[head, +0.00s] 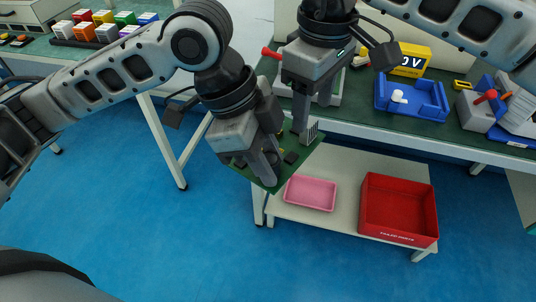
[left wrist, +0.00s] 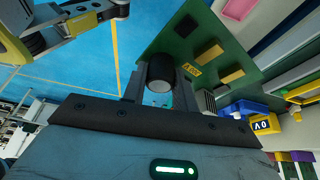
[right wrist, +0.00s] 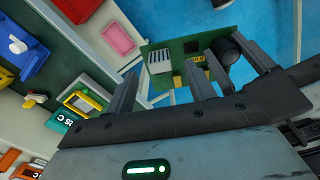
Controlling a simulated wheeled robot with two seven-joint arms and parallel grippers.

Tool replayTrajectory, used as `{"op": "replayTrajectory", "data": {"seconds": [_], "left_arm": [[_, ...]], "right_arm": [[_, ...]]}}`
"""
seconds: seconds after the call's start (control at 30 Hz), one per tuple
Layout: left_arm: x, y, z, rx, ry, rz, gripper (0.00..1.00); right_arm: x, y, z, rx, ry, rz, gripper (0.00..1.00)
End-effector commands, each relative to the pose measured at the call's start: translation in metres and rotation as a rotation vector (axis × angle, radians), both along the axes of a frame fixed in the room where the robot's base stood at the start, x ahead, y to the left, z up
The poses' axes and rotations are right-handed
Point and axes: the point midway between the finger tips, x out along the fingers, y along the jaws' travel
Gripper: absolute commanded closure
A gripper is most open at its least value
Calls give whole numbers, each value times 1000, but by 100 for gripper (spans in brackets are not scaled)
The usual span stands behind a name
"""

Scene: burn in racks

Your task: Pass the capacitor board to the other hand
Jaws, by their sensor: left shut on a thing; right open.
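The capacitor board (head: 290,160), a green circuit board with dark parts and a silver finned block, hangs tilted in front of the bench. My left gripper (head: 262,165) is shut on it. In the left wrist view the board (left wrist: 195,40) shows a fat black capacitor (left wrist: 161,72) near the fingers and yellow parts. My right gripper (head: 314,112) is open, pointing down close to the board's far corner. In the right wrist view the board (right wrist: 183,42) lies by the right fingertips, its silver block between them in the picture; I cannot tell whether they touch.
Below stands a white shelf (head: 345,165) with a pink tray (head: 311,193) and a red bin (head: 385,200). Blue floor is clear at left.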

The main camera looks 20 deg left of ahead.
Motion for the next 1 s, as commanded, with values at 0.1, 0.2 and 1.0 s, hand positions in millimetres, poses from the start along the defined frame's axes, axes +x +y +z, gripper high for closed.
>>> {"op": "replayTrajectory", "data": {"seconds": [0.1, 0.2, 1.0], "left_arm": [[0, 0, 0, -1, -1, -1, 100], [0, 0, 0, -1, -1, 0, 100], [0, 0, 0, -1, -1, -1, 100]], "right_arm": [[1, 0, 28, 2, -4, -1, 46], [1, 0, 46, 0, -2, -1, 46], [27, 35, 83, 590, 1158, -1528, 46]]}}
